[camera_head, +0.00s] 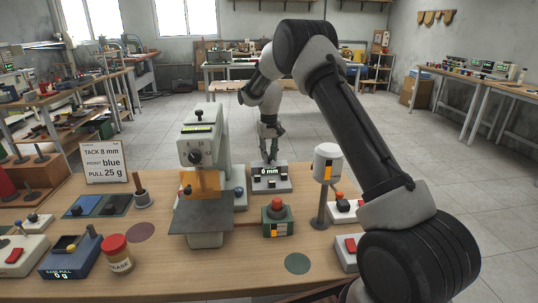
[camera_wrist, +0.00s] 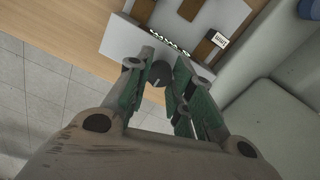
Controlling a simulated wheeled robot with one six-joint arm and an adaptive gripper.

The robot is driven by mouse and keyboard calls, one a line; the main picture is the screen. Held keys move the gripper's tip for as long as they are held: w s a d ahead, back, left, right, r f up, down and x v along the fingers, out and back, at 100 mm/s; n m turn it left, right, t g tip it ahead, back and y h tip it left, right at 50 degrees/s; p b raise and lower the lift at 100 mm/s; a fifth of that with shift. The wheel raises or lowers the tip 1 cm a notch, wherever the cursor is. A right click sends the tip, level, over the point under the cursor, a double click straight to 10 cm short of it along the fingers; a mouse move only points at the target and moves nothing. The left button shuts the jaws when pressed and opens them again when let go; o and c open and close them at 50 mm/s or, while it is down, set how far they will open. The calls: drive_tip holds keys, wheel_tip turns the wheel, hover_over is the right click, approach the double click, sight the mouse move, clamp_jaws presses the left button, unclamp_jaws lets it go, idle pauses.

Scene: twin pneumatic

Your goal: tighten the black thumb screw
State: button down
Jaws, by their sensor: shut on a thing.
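A small black thumb screw (camera_wrist: 158,74) with a pale mark on its round face shows between my fingertips in the wrist view. It sits at the edge of a light grey gauge block (camera_wrist: 120,37). My gripper (camera_wrist: 163,68) has green finger pads and is shut on the screw, one finger on each side. In the head view my gripper (camera_head: 271,157) points down at the far side of the gauge block (camera_head: 285,186), whose display reads 0 mm. The screw is hidden or too small to make out there.
A tall grey press (camera_head: 212,150) with a dial stands just left of the block. A green box with a red button (camera_head: 277,218) is in front. A white-capped post (camera_head: 325,185) stands to the right. A sign (camera_head: 105,162) reads tack 8 mm, pocket blue, pull 25 g.

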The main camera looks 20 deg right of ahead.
drive_tip(key=c, duration=1.2)
unclamp_jaws()
wheel_tip(320, 180, up, 12)
drive_tip(key=s+d+r+t, duration=0.1)
drive_tip(key=s+d+r, duration=0.2)
drive_tip(key=s+r, duration=0.7)
drive_tip(key=s+d+r+t, duration=0.15)
drive_tip(key=s+r, duration=0.55)
drive_tip(key=s, duration=0.7)
drive_tip(key=s+d+f+t, duration=0.1)
drive_tip(key=s+f, duration=0.1)
drive_tip(key=s, duration=1)
drive_tip(key=s+d+f+t, duration=0.1)
drive_tip(key=s+d+f, duration=0.1)
drive_tip(key=s, duration=0.9)
drive_tip(key=shift+s+f+m, duration=0.3)
drive_tip(key=shift+s+f, duration=0.05)
drive_tip(key=shift+f, duration=0.5)
